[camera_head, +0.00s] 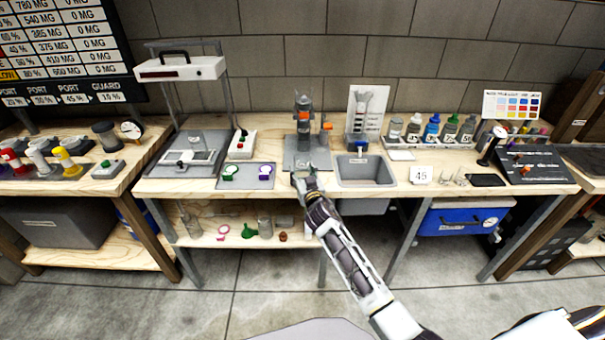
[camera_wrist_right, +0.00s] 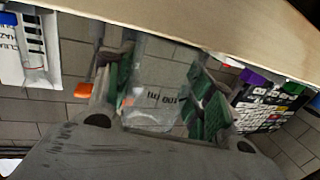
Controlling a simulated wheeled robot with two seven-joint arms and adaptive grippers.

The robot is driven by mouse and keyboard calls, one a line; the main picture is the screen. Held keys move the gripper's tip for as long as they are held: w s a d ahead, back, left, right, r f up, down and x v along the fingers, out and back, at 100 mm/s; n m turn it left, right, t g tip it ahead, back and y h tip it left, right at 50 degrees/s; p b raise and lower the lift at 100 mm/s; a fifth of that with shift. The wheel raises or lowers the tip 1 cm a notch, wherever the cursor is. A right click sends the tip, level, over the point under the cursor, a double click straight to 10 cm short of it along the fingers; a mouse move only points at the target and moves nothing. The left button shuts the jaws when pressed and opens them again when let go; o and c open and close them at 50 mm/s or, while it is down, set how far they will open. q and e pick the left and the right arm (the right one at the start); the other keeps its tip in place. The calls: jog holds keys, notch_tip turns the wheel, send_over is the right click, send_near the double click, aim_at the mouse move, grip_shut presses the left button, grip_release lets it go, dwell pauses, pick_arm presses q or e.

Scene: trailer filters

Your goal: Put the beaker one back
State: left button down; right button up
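A clear beaker (camera_wrist_right: 160,82) with dark markings sits between the two green-padded fingers of my right gripper (camera_wrist_right: 160,95) in the right wrist view. The pads press against its two sides, and its printed text appears upside down. In the head view my right gripper (camera_head: 304,178) is at the front edge of the middle workbench (camera_head: 290,190), in front of the grey stand with the orange-marked device (camera_head: 304,120). The beaker is too small and clear to make out there.
A sink (camera_head: 365,172) lies just right of the gripper, and a grey tray (camera_head: 246,176) with green and purple pieces lies left. Several bottles (camera_head: 432,128) stand at the back right. A lower shelf (camera_head: 210,240) holds small items.

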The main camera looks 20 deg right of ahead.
jog(key=shift+o, duration=1.2)
pick_arm(q)
jog(key=shift+a, duration=0.25)
pick_arm(e)
jog(key=shift+o, duration=0.4)
pick_arm(q)
jog(key=shift+w+r, duration=0.1)
jog(key=shift+w, duration=0.15)
